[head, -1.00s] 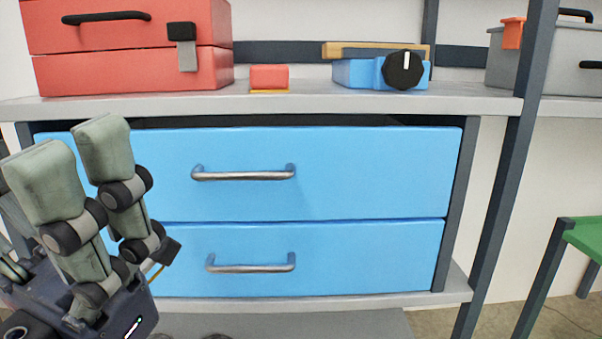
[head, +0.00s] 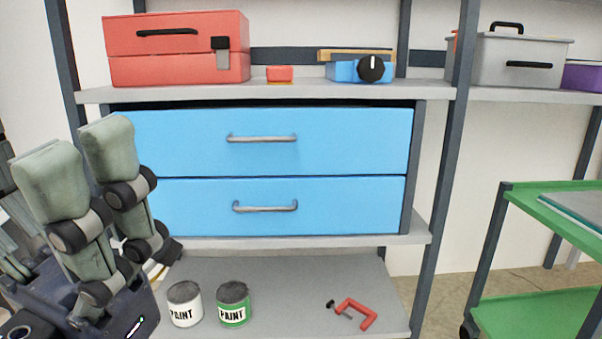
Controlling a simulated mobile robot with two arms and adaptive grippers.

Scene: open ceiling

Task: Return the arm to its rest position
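My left gripper (head: 92,150) is at the left of the head view, in front of the left end of the blue drawers. Its two pale green padded fingers point up and stand apart with a gap between them. Nothing shows between the fingers. The upper blue drawer (head: 200,155) and the lower blue drawer (head: 340,222) both look closed. My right gripper is not in view.
A shelf (head: 290,93) above the drawers holds a red toolbox (head: 180,72), a small red block (head: 279,73) and a blue device with a black knob (head: 345,70). A grey toolbox (head: 495,62) stands right. A green cart (head: 530,210) is at right.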

